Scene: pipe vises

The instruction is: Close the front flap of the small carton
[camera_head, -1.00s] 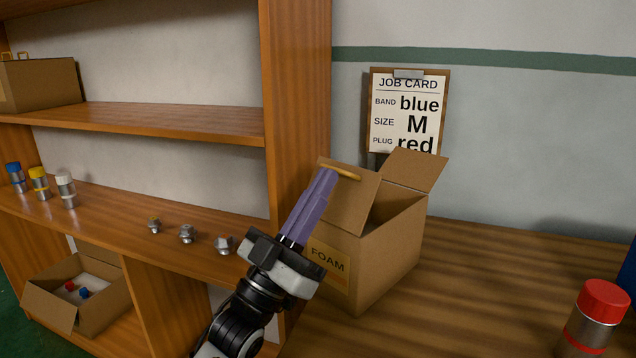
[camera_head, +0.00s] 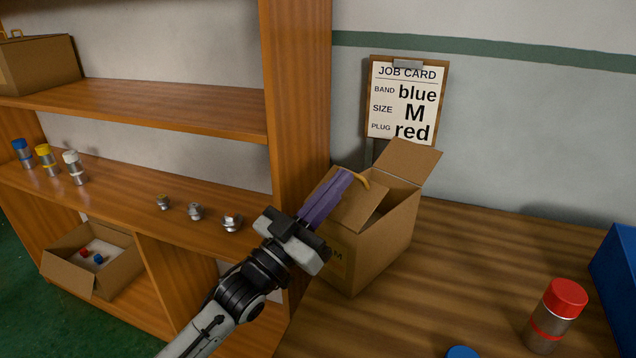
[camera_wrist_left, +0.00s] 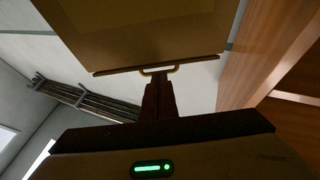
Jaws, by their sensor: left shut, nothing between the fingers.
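The small brown carton (camera_head: 385,235) stands on the wooden bench, its label partly hidden by my arm. Its front flap (camera_head: 357,208) is tilted inward over part of the opening. A yellow loop handle (camera_head: 362,181) sits at the flap's edge. The far flap (camera_head: 413,163) stands up and open. My left gripper (camera_head: 342,178) is shut and empty, its purple fingers lying against or just in front of the front flap, tips by the loop. In the left wrist view the fingers (camera_wrist_left: 158,88) reach toward the loop (camera_wrist_left: 159,70); contact is unclear. My right gripper is not in view.
A job card (camera_head: 405,100) stands behind the carton. A wooden shelf (camera_head: 150,105) with several fittings and capped cylinders is on the left. A red-capped cylinder (camera_head: 555,312) and a blue box (camera_head: 616,265) are at the right.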

